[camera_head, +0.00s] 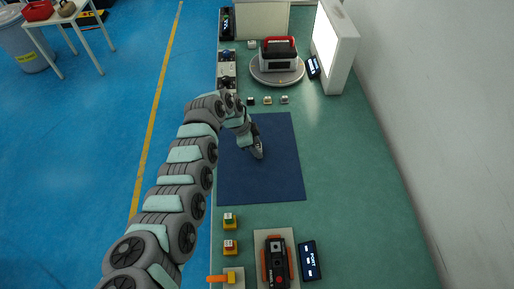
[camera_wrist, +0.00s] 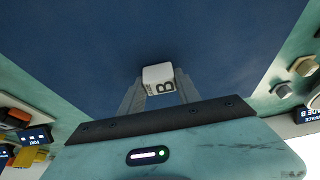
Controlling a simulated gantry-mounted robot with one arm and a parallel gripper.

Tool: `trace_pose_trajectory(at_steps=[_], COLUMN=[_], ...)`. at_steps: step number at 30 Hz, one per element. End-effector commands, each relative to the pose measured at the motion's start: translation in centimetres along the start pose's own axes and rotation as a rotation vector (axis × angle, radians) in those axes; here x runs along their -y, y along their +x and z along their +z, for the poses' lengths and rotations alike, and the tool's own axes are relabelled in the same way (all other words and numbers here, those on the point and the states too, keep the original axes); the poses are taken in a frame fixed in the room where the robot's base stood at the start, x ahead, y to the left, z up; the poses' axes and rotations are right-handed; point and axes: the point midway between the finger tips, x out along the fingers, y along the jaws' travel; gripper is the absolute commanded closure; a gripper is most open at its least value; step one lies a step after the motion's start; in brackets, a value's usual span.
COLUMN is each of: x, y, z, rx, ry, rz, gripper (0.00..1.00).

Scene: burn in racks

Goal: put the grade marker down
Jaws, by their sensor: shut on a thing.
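The grade marker (camera_wrist: 158,77) is a small white block with a dark letter B on its face. It sits between the fingertips of my gripper (camera_wrist: 160,92) in the wrist view, and the jaws are shut on it. In the head view my gripper (camera_head: 258,152) is over the middle of the dark blue mat (camera_head: 275,185), fingers pointing down. The marker cannot be made out there. The mat fills the background behind the marker in the wrist view; I cannot tell whether the marker touches it.
Small blocks (camera_head: 267,100) stand in a row beyond the mat. The mat around my gripper is clear.

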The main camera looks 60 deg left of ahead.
Motion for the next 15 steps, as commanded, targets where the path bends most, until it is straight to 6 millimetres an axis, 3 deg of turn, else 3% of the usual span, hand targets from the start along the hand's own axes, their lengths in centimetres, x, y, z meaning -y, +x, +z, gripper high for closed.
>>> trace_pose_trajectory(at_steps=[12,13,15], x=[0.04,0.04,0.04], y=[0.71,0.65,0.59], z=[0.26,0.29,0.27], rx=[0.0,0.0,0.0], ry=[-0.001,-0.001,-0.001], rz=[-0.002,-0.002,-0.002], gripper=[1.0,0.59,0.53])
